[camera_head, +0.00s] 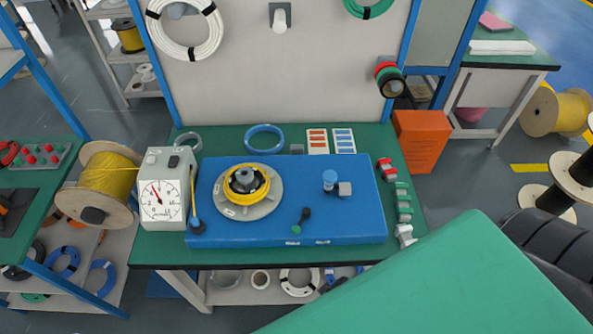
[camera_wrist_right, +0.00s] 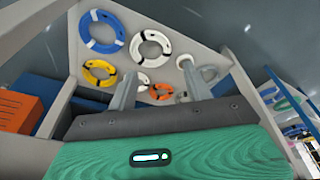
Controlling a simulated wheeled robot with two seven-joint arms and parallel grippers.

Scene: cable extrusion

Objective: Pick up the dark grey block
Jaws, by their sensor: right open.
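A small grey block (camera_head: 297,149) sits on the green tabletop, behind the blue machine and between the blue cable ring and the label cards. Another grey block (camera_head: 344,188) is on top of the blue machine, beside a blue knob. My right gripper (camera_wrist_right: 158,72) shows in the right wrist view with its two fingers apart and nothing between them. It faces a shelf with cable rings, and neither grey block can be made out in that view. My left gripper is not in view.
The blue machine (camera_head: 287,228) fills most of the green table (camera_head: 225,132), with a gauge box (camera_head: 165,215) at its left. Red and green parts (camera_head: 403,202) line the right edge. An orange box (camera_head: 420,140) stands right of the table. Cable rings (camera_wrist_right: 102,32) lie on the shelf.

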